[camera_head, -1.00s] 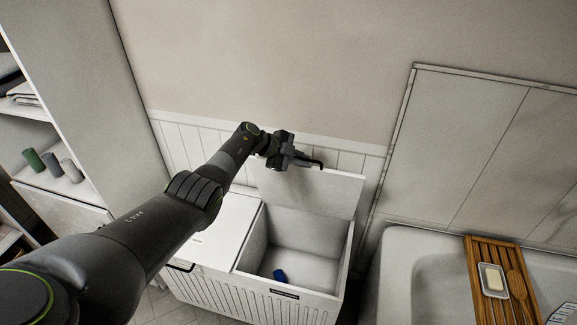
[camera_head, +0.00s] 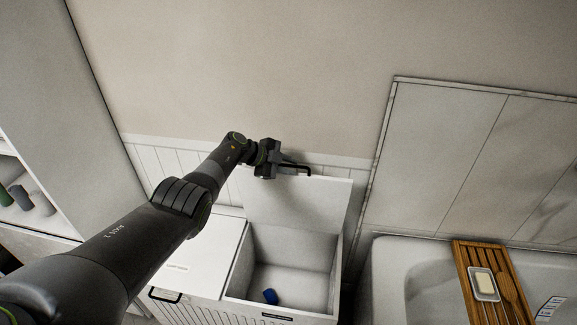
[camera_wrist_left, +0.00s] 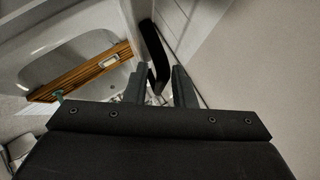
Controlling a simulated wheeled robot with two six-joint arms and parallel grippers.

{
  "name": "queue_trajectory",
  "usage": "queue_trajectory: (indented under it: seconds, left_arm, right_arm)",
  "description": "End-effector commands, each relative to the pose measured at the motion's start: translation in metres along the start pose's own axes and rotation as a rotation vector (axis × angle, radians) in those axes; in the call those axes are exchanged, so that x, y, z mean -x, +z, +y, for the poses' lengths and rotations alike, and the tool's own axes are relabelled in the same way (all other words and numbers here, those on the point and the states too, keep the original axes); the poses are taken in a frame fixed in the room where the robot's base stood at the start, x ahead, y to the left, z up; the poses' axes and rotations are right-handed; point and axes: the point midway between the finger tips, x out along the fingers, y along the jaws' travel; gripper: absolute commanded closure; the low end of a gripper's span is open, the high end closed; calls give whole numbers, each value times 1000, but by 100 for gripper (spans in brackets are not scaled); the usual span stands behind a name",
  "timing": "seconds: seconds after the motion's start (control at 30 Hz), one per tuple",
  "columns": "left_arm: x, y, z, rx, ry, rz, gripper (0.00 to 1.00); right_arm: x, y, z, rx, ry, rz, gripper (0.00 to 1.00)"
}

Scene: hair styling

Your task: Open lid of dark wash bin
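The white wash bin (camera_head: 290,306) has two compartments. The lid of its right compartment (camera_head: 310,204) stands up, leaning back towards the wall, and that compartment is open. A small blue item (camera_head: 270,296) lies inside. The left lid (camera_head: 200,252) is closed. My left gripper (camera_head: 284,170) is at the top edge of the raised lid, beside its black handle (camera_head: 306,170). In the left wrist view the two fingers (camera_wrist_left: 160,92) stand apart, with the end of the black handle (camera_wrist_left: 155,50) between or just beyond them. I cannot tell whether they touch it. My right gripper is out of view.
A bathtub (camera_head: 400,262) with a wooden rack (camera_head: 468,286) stands to the right of the bin. A panelled wall (camera_head: 165,162) is close behind. A shelf unit (camera_head: 45,125) with several cylinders stands at the left.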

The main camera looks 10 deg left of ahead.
Motion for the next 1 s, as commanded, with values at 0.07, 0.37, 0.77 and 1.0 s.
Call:
queue_trajectory:
  seconds: [0.07,0.37,0.77,1.0]
  left_arm:
    - [0,0,0,1,0,1,70]
    - [1,-1,0,1,1,2,70]
    - [43,-1,-1,0,-1,2,70]
    - [74,0,0,0,-1,1,70]
  right_arm:
    - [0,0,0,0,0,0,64]
    - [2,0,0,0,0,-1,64]
    - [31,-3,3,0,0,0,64]
    - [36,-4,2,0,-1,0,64]
